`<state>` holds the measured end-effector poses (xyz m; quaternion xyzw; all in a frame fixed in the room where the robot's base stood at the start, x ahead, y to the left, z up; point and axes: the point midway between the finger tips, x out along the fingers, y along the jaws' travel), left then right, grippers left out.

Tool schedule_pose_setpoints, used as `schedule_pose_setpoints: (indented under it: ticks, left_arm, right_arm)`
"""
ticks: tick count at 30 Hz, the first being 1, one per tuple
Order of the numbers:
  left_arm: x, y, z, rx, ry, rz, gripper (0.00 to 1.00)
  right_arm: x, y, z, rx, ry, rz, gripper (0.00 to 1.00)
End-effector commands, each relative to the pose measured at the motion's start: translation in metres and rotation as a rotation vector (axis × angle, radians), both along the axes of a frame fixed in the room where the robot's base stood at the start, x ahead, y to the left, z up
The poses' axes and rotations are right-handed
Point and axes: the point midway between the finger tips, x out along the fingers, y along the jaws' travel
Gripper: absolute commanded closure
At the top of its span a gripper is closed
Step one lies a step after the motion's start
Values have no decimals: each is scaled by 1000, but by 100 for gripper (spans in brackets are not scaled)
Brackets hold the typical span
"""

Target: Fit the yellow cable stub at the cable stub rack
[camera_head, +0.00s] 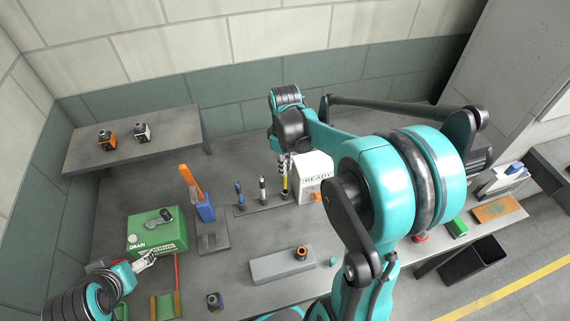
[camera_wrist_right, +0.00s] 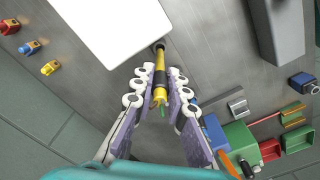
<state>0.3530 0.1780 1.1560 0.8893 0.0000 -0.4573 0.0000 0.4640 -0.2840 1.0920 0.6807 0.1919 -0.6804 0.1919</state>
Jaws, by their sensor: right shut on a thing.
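The yellow cable stub (camera_head: 284,183), a thin yellow rod with black bands, stands upright over the right end of the dark cable stub rack (camera_head: 250,209). My right gripper (camera_head: 283,162) points down and is shut on it from above. In the right wrist view the stub (camera_wrist_right: 160,77) lies between the fingertips of the gripper (camera_wrist_right: 157,84), with its black end pointing away. Whether its lower end is seated in the rack cannot be told. A blue stub (camera_head: 239,194) and a grey stub (camera_head: 262,190) stand in the rack. My left gripper (camera_head: 147,262) is by the green box; its fingers are too small to read.
A white READY box (camera_head: 312,175) stands close right of the yellow stub. A blue holder with an orange handle (camera_head: 205,208) is left of the rack. A green DRAIN box (camera_head: 150,232) is at left, and a grey block (camera_head: 275,267) lies in front.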

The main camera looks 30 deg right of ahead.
Motion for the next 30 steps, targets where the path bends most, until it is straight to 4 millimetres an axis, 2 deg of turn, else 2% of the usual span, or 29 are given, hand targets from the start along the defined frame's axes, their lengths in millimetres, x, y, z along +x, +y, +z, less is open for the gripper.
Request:
schedule_pose_setpoints:
  ticks: [3,13,24,30]
  left_arm:
    - [0,0,-6,0,0,0,21]
    - [0,0,-1,0,0,0,21]
    - [0,0,64,0,0,0,21]
    - [0,0,73,0,0,0,21]
  right_arm:
    - [0,0,-8,0,0,0,100]
    - [0,0,-5,0,0,0,100]
    - [2,0,-4,0,0,0,100]
    - [0,0,-11,0,0,0,100]
